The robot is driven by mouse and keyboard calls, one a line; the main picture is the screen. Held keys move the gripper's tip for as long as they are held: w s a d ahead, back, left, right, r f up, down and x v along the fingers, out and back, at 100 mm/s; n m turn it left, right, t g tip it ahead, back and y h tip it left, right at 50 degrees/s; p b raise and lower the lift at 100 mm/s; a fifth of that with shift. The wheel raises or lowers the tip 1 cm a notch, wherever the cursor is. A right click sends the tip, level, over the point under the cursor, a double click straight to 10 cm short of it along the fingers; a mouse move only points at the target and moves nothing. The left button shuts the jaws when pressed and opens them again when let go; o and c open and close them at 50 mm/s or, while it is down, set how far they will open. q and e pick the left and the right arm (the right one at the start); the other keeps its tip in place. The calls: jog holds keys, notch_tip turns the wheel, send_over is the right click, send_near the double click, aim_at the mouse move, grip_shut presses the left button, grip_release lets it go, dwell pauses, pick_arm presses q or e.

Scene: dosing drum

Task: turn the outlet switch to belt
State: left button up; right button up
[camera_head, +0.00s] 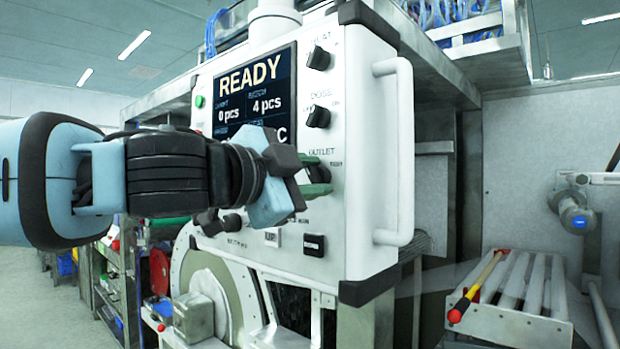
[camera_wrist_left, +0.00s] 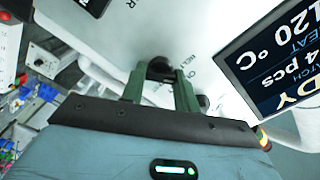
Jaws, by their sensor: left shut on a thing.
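The outlet switch (camera_head: 321,174) is a black knob beside the OUTLET label on the white control panel (camera_head: 349,130), right of the screen. My left gripper (camera_head: 318,180) is at this knob, its green fingers shut on it. In the left wrist view the two fingers (camera_wrist_left: 160,88) reach to the panel with the dark knob (camera_wrist_left: 160,68) between their tips. The gripper hides part of the switch's surroundings, and I cannot tell which way its pointer is set. My right gripper is in neither view.
The screen (camera_head: 254,88) reads READY, 0 pcs and 4 pcs. Two more black knobs, heat (camera_head: 318,58) and dose (camera_head: 317,117), sit above. A white handle (camera_head: 398,150) sticks out at the panel's right. A roller conveyor (camera_head: 513,290) with a yellow-handled tool (camera_head: 476,287) stands at right.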

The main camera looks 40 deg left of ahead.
pick_arm(q)
jog(key=o, duration=1)
jog(key=shift+c, duration=0.2)
jog(key=shift+s, duration=0.1)
jog(key=s, duration=0.7)
jog(key=shift+s+a+p, duration=0.3)
jog(key=shift+p, duration=0.15)
